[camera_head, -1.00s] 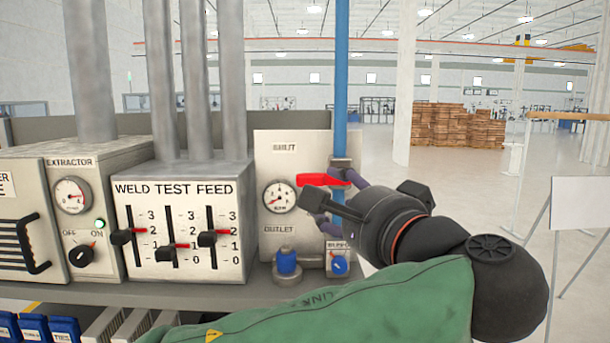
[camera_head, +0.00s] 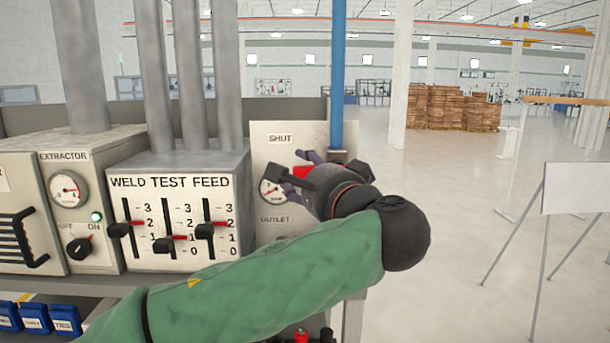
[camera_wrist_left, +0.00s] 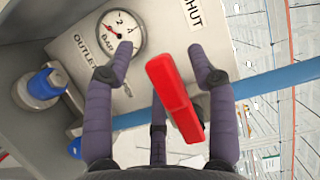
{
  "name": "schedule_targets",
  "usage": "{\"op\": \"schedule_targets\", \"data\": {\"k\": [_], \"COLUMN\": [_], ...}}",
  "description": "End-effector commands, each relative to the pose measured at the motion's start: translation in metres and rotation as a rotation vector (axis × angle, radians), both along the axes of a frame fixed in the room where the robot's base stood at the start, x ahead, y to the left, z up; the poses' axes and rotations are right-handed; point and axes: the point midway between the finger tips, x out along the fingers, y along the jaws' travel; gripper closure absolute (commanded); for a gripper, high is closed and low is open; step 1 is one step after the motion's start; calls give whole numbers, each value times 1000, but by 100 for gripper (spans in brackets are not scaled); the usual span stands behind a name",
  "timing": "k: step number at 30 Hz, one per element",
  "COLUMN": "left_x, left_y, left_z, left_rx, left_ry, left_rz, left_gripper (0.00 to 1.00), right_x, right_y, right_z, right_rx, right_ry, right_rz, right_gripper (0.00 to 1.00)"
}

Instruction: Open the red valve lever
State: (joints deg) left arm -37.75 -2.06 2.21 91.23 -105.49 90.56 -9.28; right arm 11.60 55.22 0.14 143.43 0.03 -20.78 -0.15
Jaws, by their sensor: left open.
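The red valve lever (camera_head: 303,171) shows only in part in the head view, behind my left gripper (camera_head: 298,172). In the left wrist view the lever (camera_wrist_left: 172,95) stands between the spread fingers of my left gripper (camera_wrist_left: 165,65), with a visible gap on both sides. The fingers are open and not closed on it. The lever is by the blue pipe (camera_head: 337,80), on the panel with the SHUT sign (camera_head: 280,139). The gripper hides the valve body in the head view. My right gripper is not in view.
A round pressure gauge (camera_wrist_left: 124,33) and a blue-capped outlet fitting (camera_wrist_left: 45,84) sit near the lever. Left of the panel stand the WELD TEST FEED box (camera_head: 180,225) with sliders and the EXTRACTOR box (camera_head: 78,205). Open floor (camera_head: 450,210) lies to the right.

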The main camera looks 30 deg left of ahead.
Motion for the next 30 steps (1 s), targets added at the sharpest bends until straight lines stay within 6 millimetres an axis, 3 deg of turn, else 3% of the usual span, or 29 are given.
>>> {"op": "schedule_targets", "data": {"k": [1,6,17,30], "left_x": [0,0,0,3], "left_y": [0,0,0,-4], "left_z": [0,0,-2,-21], "left_rx": [0,0,-25,-272], "left_ry": [0,0,-15,-169], "left_rz": [0,0,-1,-1], "left_gripper": [52,100,100,100], "right_x": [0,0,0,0], "right_y": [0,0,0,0], "right_z": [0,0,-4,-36], "right_rx": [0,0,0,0], "right_ry": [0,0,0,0], "right_rz": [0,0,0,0], "right_gripper": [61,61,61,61]}}
